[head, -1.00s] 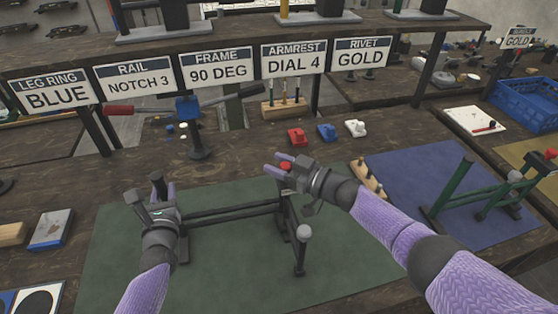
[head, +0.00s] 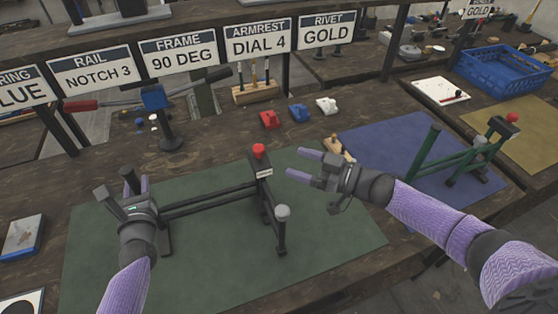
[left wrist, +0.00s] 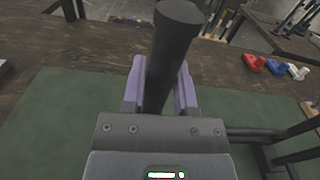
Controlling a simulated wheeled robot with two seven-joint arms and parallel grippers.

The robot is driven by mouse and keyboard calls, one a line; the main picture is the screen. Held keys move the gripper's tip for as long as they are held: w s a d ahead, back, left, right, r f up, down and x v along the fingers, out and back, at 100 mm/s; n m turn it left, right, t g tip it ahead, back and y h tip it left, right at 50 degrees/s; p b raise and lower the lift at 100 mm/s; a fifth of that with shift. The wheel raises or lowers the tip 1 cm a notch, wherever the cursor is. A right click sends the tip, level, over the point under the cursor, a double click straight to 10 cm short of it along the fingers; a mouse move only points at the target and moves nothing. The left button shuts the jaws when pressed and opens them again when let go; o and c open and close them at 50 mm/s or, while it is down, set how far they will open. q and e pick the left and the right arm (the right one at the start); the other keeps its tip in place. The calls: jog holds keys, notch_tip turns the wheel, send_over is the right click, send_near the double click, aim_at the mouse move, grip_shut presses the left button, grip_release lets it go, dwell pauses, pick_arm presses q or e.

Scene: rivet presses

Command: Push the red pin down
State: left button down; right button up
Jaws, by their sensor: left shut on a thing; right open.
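The red pin (head: 258,151) stands up from the top of a dark post of the black frame (head: 210,198) on the green mat. My right gripper (head: 296,164) is open and empty to the right of the red pin, apart from it. My left gripper (head: 132,190) is shut on the frame's dark upright post at the left end. In the left wrist view the purple fingers (left wrist: 161,92) sit either side of this dark post (left wrist: 175,55).
A green frame (head: 465,155) with a red knob stands on the blue mat (head: 390,150) to the right. Red (head: 269,119), blue (head: 299,112) and white (head: 326,105) small parts lie behind. A lever press (head: 155,98) stands back left. The green mat (head: 330,240) has bare room in front.

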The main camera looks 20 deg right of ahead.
dwell(0.3)
pick_arm(q)
jog(key=shift+c, duration=1.6)
grip_release()
jog(key=shift+f, duration=0.1)
jog(key=shift+s, duration=0.1)
